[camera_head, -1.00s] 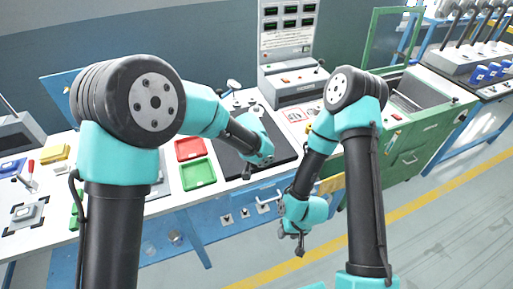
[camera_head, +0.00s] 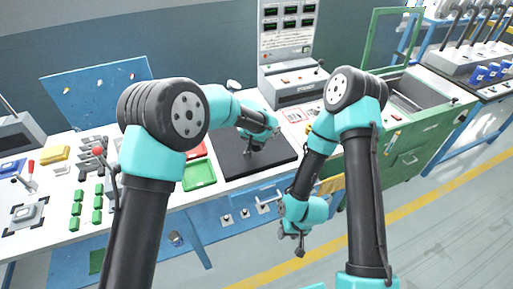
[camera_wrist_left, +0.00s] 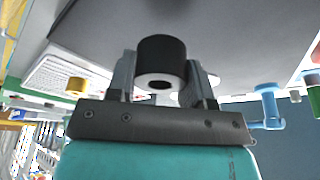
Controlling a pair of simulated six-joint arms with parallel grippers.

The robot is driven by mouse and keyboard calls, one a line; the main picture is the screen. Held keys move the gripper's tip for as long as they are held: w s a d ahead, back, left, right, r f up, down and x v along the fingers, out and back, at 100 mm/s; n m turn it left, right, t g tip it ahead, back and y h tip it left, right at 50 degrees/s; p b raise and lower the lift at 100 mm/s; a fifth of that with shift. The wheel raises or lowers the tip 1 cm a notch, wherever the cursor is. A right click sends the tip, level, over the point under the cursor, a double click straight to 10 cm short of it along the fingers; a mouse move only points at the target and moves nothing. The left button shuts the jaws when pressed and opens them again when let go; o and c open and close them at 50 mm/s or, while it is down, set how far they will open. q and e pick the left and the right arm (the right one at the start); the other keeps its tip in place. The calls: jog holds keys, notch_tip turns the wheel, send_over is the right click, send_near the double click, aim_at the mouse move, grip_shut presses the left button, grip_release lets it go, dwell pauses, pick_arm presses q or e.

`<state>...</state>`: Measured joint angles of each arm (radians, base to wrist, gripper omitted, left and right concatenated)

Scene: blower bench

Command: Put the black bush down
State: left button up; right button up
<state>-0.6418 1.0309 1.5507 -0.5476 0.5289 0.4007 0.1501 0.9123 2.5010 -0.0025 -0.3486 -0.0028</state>
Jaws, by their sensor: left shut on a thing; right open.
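The black bush (camera_wrist_left: 161,58), a short dark cylinder with a hole in its end, is between the two fingers of my left gripper (camera_wrist_left: 160,82) in the left wrist view. The left gripper is shut on it. In the head view my left gripper (camera_head: 250,148) is over the black mat (camera_head: 262,166) on the bench. The bush is too small to make out there, and I cannot tell whether it touches the mat. My right gripper (camera_head: 297,242) hangs in front of the bench's front edge, open, with nothing visible in it.
A green tray (camera_head: 199,175) and a partly hidden red tray (camera_head: 197,151) lie left of the mat. A grey control panel (camera_head: 287,45) stands behind it. Several green blocks (camera_head: 76,209) lie on the left of the bench. Most of the mat is bare.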

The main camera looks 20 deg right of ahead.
aim_at(256, 153)
pick_arm(q)
jog(key=shift+w+d+f, duration=0.1)
jog(key=shift+w+f, duration=0.05)
jog(key=shift+w, duration=0.15)
jog(key=shift+f, duration=1.65)
jog(key=shift+f, duration=0.15)
jog(key=o, duration=1.1)
jog(key=v, duration=1.2)
jog(key=shift+s, duration=0.15)
